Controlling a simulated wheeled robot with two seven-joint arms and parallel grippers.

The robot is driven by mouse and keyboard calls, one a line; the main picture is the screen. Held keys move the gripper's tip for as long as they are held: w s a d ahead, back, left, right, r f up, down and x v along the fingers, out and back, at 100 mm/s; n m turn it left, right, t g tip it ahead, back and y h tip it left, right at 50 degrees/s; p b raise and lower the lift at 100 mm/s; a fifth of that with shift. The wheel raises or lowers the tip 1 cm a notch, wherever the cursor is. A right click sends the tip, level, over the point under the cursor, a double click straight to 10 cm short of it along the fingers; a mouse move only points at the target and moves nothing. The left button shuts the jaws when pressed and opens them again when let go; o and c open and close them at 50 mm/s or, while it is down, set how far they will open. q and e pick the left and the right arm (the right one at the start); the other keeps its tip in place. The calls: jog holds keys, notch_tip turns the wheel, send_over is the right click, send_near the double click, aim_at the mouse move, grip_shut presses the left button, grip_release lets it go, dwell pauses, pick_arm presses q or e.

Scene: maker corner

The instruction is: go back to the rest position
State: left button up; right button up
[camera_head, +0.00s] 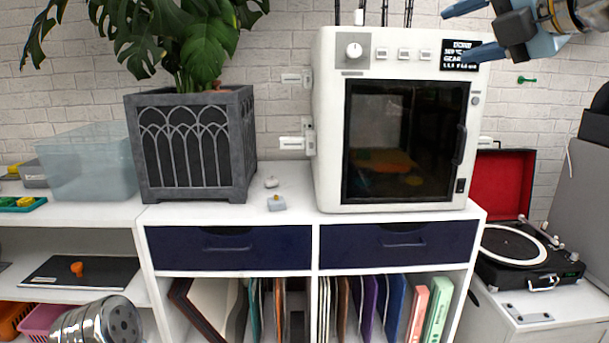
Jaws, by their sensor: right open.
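My right gripper (468,31) is at the top right, in front of the upper right corner of the white enclosed machine (331,120). Its two blue fingers point left and are spread apart, with nothing between them. My right arm comes in from the right edge. My left gripper does not show. A silver cylindrical part at the bottom left appears to be a link of my left arm.
A white cabinet (316,228) carries the machine, a grey planter (196,145) with a leafy plant, and small grey pieces. A translucent bin (88,165) stands left. An open record player (515,247) stands right. Folders fill the lower shelf.

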jog(key=w+a+f+m+g, duration=0.2)
jog(key=w+a+f+m, duration=0.15)
jog(key=w+f, duration=0.7)
jog(key=w+a+f+m+g, duration=0.3)
jog(key=w+f, duration=0.4)
jog(key=f, duration=0.6)
jog(key=w+a+f+m+g, duration=0.1)
jog(key=a+f+m, duration=0.25)
jog(key=f, duration=1.15)
jog(key=w+a+f+m+g, duration=0.15)
jog(key=f+m, duration=0.25)
jog(key=f, duration=1)
jog(key=s+f+m+g, duration=0.1)
jog(key=s+f+m, duration=0.2)
jog(key=s+f, duration=0.35)
jog(key=s+a+f+m+g+h, duration=0.1)
jog(key=s+f+m, duration=0.15)
jog(key=f, duration=0.75)
jog(key=s+f+m+g, duration=0.1)
jog(key=s+f+m, duration=0.3)
jog(key=f, duration=0.5)
jog(key=s+f+m+g, duration=0.1)
jog(key=s+f+m, duration=0.2)
jog(key=s, duration=0.9)
jog(key=s+f+m+g, duration=0.2)
jog(key=s+f+m, duration=0.2)
jog(key=s+f, duration=0.4)
jog(key=s, duration=0.3)
jog(key=shift+s+d+h, duration=0.35)
jog(key=shift+h, duration=0.05)
